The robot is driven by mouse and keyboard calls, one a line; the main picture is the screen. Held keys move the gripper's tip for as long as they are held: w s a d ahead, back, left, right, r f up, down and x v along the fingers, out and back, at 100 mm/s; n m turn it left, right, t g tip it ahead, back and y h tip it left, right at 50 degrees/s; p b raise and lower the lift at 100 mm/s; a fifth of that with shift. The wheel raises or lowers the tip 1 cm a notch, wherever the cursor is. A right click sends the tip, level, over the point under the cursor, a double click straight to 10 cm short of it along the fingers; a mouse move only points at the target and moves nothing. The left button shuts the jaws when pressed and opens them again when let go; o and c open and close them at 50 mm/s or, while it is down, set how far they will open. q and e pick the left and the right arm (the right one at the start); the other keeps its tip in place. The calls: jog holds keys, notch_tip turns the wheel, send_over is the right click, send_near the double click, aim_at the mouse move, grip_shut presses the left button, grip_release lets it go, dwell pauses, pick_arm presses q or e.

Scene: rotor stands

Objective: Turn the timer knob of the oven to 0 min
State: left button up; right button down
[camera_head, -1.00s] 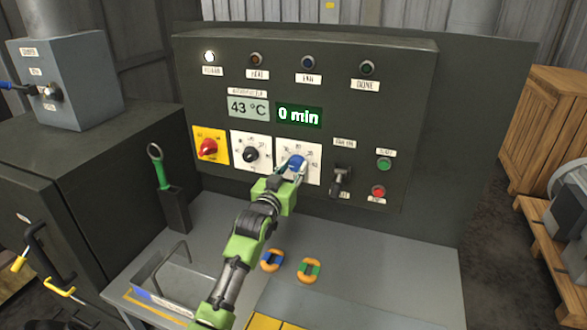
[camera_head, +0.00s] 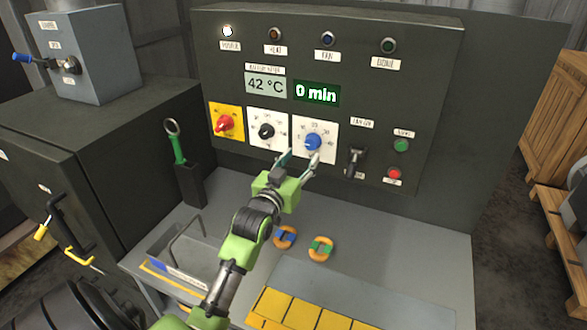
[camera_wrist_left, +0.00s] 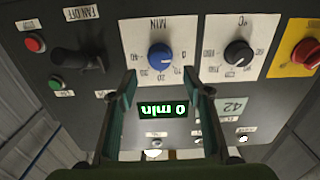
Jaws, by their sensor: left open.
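The blue timer knob (camera_head: 313,142) sits on a white dial plate on the oven's dark panel; it also shows in the left wrist view (camera_wrist_left: 160,57), which is upside down. The green display (camera_head: 317,93) reads 0 min. My left gripper (camera_head: 299,164) is open and empty, just below and in front of the knob, apart from it. In the left wrist view, its two fingers frame the display, with the knob beyond the tips. My right gripper is not in view.
A black temperature knob (camera_head: 266,131) and a red knob (camera_head: 225,123) are left of the timer. A black lever (camera_head: 355,162) is to its right, with green and red buttons beyond. Two orange-rimmed pieces lie on the grey table (camera_head: 420,255).

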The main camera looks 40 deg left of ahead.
pick_arm(q)
jog(key=v, duration=0.5)
dwell(0.4)
